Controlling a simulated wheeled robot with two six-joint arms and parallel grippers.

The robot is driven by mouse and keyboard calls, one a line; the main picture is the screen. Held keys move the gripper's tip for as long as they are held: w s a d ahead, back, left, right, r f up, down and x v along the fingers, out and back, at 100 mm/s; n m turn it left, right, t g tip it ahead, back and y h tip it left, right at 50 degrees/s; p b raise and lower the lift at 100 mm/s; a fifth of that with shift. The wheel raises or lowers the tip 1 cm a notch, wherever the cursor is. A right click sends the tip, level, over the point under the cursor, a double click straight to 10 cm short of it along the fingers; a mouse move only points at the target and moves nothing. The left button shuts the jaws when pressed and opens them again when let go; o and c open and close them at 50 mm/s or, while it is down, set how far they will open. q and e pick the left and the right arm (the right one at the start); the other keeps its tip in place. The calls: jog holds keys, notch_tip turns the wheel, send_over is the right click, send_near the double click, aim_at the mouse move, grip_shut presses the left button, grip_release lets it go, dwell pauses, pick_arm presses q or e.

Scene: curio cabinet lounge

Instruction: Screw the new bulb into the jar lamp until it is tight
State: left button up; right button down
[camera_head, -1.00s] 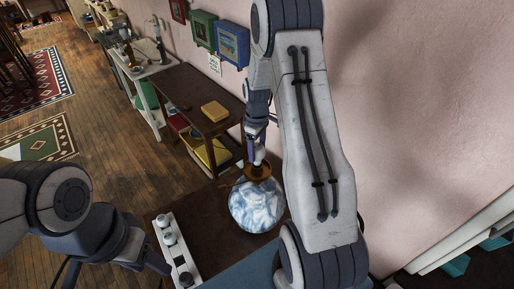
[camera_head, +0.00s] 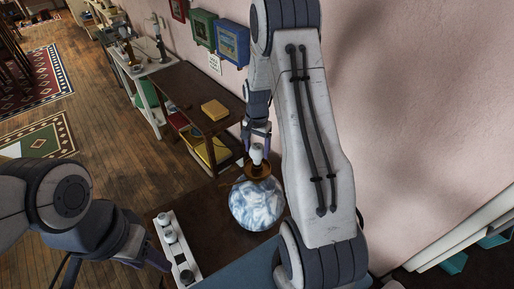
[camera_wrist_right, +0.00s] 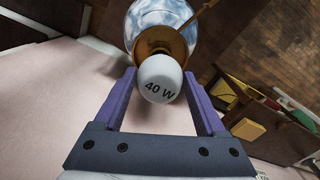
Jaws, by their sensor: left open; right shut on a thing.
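The jar lamp (camera_head: 257,207), a round blue-and-white glass body with a brass collar (camera_wrist_right: 165,38), stands upright on the dark table. The white bulb (camera_head: 257,152), marked "40 W" in the right wrist view (camera_wrist_right: 160,80), sits upright at the collar. Its base is hidden, so I cannot tell how deep it sits. My right gripper (camera_wrist_right: 160,76) is shut on the bulb from above, one purple finger on each side; it also shows in the head view (camera_head: 257,132). My left gripper (camera_head: 155,264) is open, low at the left, apart from the lamp.
A white rack (camera_head: 186,262) with several rounded pieces lies on the table (camera_head: 212,230) left of the lamp. A pink wall (camera_head: 420,110) bounds the right side.

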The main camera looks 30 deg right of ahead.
jog(key=m, duration=0.5)
jog(key=shift+m, duration=0.3)
jog(key=shift+c, duration=0.3)
grip_release()
